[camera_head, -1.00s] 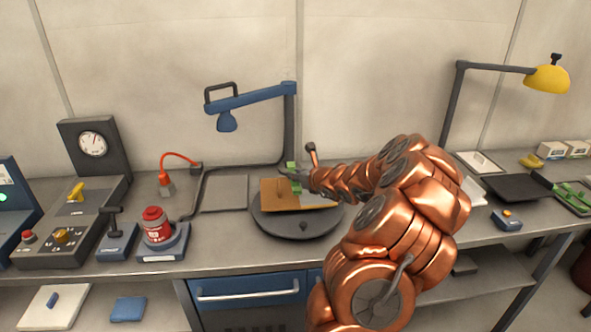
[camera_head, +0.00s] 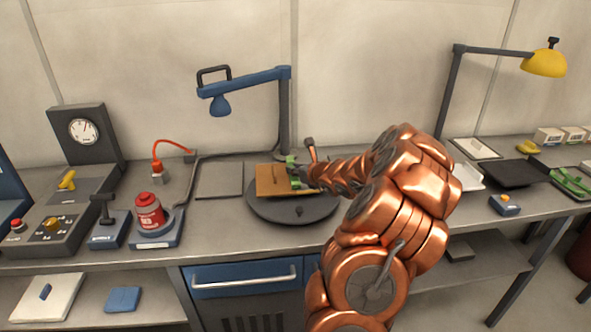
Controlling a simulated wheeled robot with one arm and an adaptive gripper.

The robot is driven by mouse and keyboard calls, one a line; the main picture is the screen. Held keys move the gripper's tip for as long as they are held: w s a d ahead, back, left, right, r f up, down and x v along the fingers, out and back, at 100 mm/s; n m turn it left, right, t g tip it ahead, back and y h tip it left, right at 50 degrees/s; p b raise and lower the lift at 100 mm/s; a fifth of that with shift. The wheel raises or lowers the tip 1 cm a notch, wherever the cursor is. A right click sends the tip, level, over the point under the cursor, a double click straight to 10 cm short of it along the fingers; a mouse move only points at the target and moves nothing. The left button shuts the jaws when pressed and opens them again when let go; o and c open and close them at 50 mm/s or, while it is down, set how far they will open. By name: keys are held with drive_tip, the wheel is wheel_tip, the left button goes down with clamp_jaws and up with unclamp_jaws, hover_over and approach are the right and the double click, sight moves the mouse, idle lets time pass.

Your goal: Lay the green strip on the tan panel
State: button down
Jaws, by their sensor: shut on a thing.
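The tan panel (camera_head: 271,181) lies on the dark round turntable (camera_head: 292,213) in the middle of the bench. My gripper (camera_head: 294,172) is at the panel's right edge, reaching in from the right. It is shut on the green strip (camera_head: 291,159), whose far end shows beyond the fingers. The fingers and my copper arm hide much of the strip and the right part of the panel. I cannot tell whether the strip touches the panel.
A flat grey plate (camera_head: 220,180) and a red jar (camera_head: 149,211) are to the left. A tray (camera_head: 566,181) with green pieces is at the far right, beside a black plate (camera_head: 516,173).

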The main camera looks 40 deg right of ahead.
drive_tip(key=c, duration=1)
unclamp_jaws()
drive_tip(key=shift+s, duration=0.15)
drive_tip(key=v, duration=1.1)
drive_tip(key=shift+s+a+r, duration=0.1)
drive_tip(key=shift+s+r, duration=0.15)
drive_tip(key=shift+s, duration=0.05)
